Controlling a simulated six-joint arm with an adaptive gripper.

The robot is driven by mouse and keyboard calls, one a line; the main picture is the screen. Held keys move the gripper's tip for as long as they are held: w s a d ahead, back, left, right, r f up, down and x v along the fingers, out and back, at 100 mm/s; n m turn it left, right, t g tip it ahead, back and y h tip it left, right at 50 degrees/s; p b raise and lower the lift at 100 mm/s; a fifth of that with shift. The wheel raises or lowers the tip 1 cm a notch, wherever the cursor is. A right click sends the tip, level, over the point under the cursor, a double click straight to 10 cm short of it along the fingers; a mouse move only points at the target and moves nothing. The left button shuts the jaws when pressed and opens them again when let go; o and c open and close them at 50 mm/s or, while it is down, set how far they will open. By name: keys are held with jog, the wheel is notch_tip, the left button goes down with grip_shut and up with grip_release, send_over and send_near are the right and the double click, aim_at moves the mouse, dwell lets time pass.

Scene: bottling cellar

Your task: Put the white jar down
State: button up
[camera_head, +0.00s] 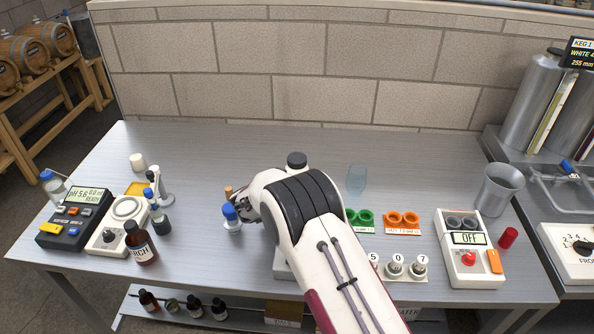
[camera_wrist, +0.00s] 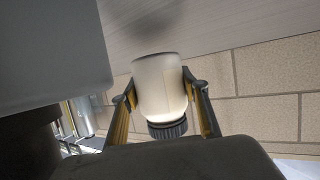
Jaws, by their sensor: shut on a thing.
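The white jar (camera_wrist: 158,88) shows in the wrist view with its dark ribbed cap toward the bottom of the picture. My gripper (camera_wrist: 160,92) is shut on it, one finger on each side of its body. The grey table top lies beyond the jar's base, with a soft shadow beside it. I cannot tell whether the base touches the table. In the head view my gripper (camera_head: 240,206) is low over the middle left of the table, partly hidden by my arm. A blue-capped item (camera_head: 230,212) shows right at the gripper; the jar is not clearly made out there.
A brown bottle (camera_head: 142,246), a stirrer plate (camera_head: 112,232), a pH meter (camera_head: 75,215) and a white cylinder (camera_head: 137,162) stand left. Green rings (camera_head: 360,217), orange rings (camera_head: 402,219), a device (camera_head: 468,250) and a metal cup (camera_head: 500,190) stand right. The back-centre table is mostly clear.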

aim_at(293, 164)
jog(key=shift+f, duration=0.35)
jog(key=shift+f, duration=0.6)
dwell(0.7)
jog(key=o, duration=1.4)
jog(key=shift+c, duration=0.2)
jog(key=shift+s, duration=0.1)
jog(key=shift+v, duration=0.85)
jog(key=v, duration=0.3)
jog(key=shift+a+r, duration=0.1)
notch_tip(293, 164, up, 5)
jog(key=shift+r, duration=1)
